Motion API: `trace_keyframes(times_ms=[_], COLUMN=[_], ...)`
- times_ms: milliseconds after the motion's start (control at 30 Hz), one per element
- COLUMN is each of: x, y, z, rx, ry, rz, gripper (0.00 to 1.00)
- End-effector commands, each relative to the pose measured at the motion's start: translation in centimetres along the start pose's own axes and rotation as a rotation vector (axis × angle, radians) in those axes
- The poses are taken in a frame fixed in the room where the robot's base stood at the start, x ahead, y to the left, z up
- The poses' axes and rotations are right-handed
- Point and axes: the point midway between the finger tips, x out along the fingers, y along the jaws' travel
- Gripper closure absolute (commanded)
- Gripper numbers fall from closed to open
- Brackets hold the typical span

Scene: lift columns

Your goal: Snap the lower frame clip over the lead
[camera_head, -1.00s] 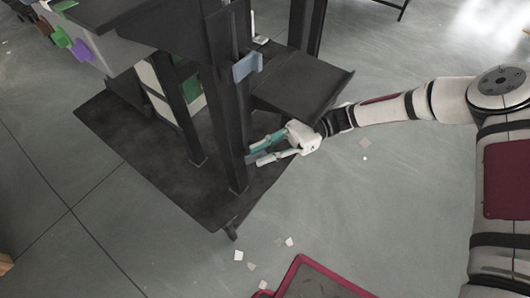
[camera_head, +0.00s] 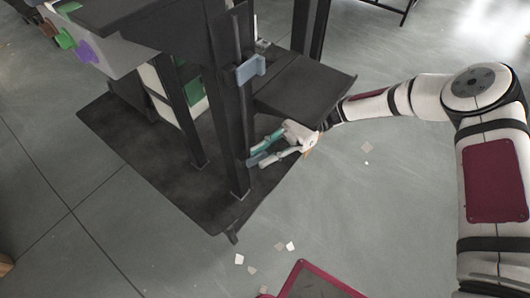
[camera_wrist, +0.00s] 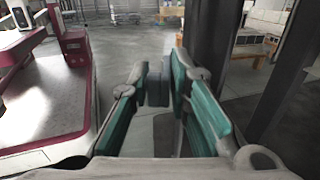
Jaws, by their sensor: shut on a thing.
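The lower frame clip, a small blue-grey piece (camera_head: 256,160), is at the front dark upright of the lift frame, low down. My gripper (camera_head: 260,156), white with teal pads, reaches it from the right and is shut on it. In the wrist view the clip (camera_wrist: 157,90) shows between the fingertips of my gripper (camera_wrist: 160,78). I cannot tell whether the clip touches the upright. A similar blue-grey upper clip (camera_head: 251,68) sits higher on the same upright. I cannot make out the lead; a dark strip runs down the upright's face.
A dark shelf (camera_head: 300,84) juts out above my gripper. The dark base plate (camera_head: 140,150) lies under the frame. Pale scraps (camera_head: 290,246) and a red-rimmed tray (camera_head: 318,283) are on the floor at the front.

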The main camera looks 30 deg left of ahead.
Motion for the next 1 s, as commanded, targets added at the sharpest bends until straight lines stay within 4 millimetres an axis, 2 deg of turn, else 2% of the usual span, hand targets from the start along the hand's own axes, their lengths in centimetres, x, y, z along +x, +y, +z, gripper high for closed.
trace_keyframes(times_ms=[467, 500, 567, 1000], x=[0.27, 0.27, 0.25, 0.21], y=[0.44, 0.44, 0.41, 0.3], z=[-0.21, -0.2, -0.22, -0.18], rx=[0.006, 0.006, 0.005, 0.004], ry=[-0.003, -0.003, -0.003, -0.001], rz=[0.014, 0.014, 0.013, 0.01], gripper=[1.0, 0.8, 0.69, 0.69])
